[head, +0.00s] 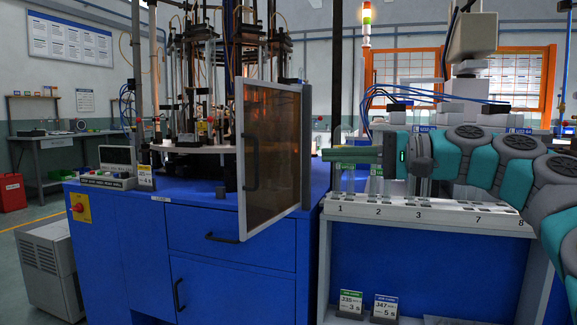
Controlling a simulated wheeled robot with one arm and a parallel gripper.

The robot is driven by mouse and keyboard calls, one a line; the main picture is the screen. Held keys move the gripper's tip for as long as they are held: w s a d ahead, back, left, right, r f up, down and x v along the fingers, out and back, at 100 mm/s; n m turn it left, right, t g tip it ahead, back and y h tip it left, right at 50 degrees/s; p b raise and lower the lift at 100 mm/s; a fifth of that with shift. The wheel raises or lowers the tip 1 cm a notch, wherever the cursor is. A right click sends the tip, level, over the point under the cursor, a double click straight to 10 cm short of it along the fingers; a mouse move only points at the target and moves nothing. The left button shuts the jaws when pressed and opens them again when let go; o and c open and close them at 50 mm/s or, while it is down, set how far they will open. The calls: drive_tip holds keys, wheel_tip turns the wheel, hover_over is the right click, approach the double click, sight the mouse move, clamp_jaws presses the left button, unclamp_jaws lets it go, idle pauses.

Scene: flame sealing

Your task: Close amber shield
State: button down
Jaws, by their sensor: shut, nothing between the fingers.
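The amber shield (275,160) is a brown see-through panel in a light metal frame, in the middle of the head view. It stands swung out from the blue cabinet, at an angle to the machine behind it. A dark handle (251,163) runs upright near its left edge. My gripper (328,155) is at the end of the teal and grey arm, to the right of the shield. Its fingers point left, are shut and hold nothing. A gap shows between the fingertips and the shield's right edge. The machine (205,100) with glass tubes and orange glow is partly hidden by the shield.
A white numbered rack (425,213) lies below my arm, with tubes in it. A blue cabinet (225,270) carries the machine. A dark upright post (337,70) stands near my gripper. A control box (108,170) sits at the left. Open floor shows at far left.

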drive_tip(key=x, duration=1.2)
drive_tip(key=shift+w+a+r, duration=0.2)
drive_tip(key=shift+w+a, duration=0.05)
drive_tip(key=shift+w, duration=0.25)
drive_tip(key=shift+a, duration=0.1)
